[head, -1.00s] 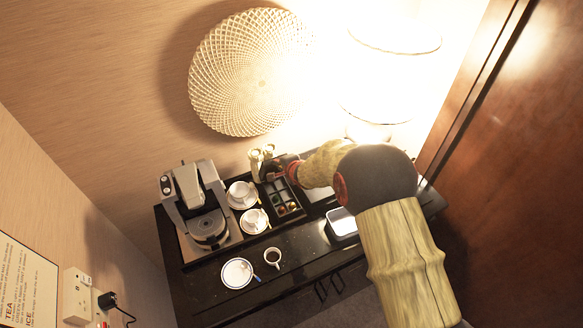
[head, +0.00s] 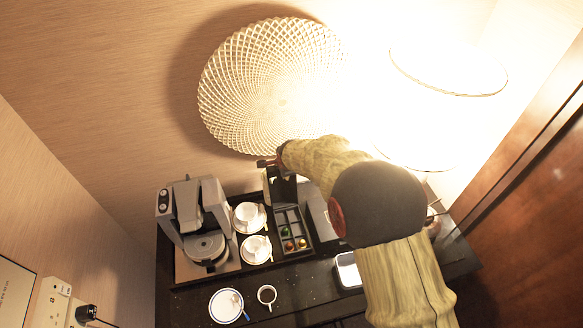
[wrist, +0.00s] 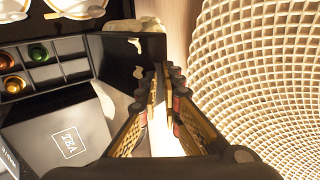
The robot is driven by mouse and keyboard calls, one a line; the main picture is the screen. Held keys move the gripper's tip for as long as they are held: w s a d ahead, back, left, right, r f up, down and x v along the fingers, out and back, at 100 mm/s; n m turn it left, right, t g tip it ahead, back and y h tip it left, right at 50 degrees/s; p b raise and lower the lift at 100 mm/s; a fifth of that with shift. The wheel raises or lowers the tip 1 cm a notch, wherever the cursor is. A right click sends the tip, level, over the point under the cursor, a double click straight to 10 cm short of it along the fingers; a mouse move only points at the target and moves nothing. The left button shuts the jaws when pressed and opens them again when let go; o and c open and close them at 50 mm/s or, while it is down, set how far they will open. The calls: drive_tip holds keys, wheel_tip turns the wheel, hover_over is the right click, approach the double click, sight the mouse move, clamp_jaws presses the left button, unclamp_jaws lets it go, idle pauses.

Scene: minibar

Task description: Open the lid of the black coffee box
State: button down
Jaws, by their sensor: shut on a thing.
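The black coffee box (head: 278,217) stands on the counter between the white cups and the tea box. Its compartments hold several coloured capsules, also visible in the wrist view (wrist: 42,78). Its black lid (head: 284,188) stands raised at the back of the box. In the wrist view the lid (wrist: 118,58) is a dark panel beside my fingers. My gripper (head: 266,163) is at the lid's upper edge, and its fingers (wrist: 160,85) are closed together on the lid. The exact contact is partly hidden.
A coffee machine (head: 194,217) and two white cups on saucers (head: 249,216) stand left of the box. A tea box (wrist: 60,140) is on its other side. A large woven wall disc (head: 270,85) is close behind my gripper.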

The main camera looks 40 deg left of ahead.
drive_tip(key=shift+w+a+f+b, duration=0.2)
drive_tip(key=shift+a+b, duration=0.1)
drive_tip(key=shift+a, duration=0.1)
drive_tip(key=shift+w+a+r+b, duration=0.1)
drive_tip(key=shift+a+r+b, duration=0.05)
drive_tip(key=shift+a+b, duration=0.2)
drive_tip(key=shift+w+a, duration=0.15)
drive_tip(key=shift+w, duration=0.1)
drive_tip(key=c, duration=2.1)
unclamp_jaws()
drive_tip(key=shift+o, duration=0.2)
drive_tip(key=v, duration=1.2)
drive_tip(key=shift+s, duration=0.15)
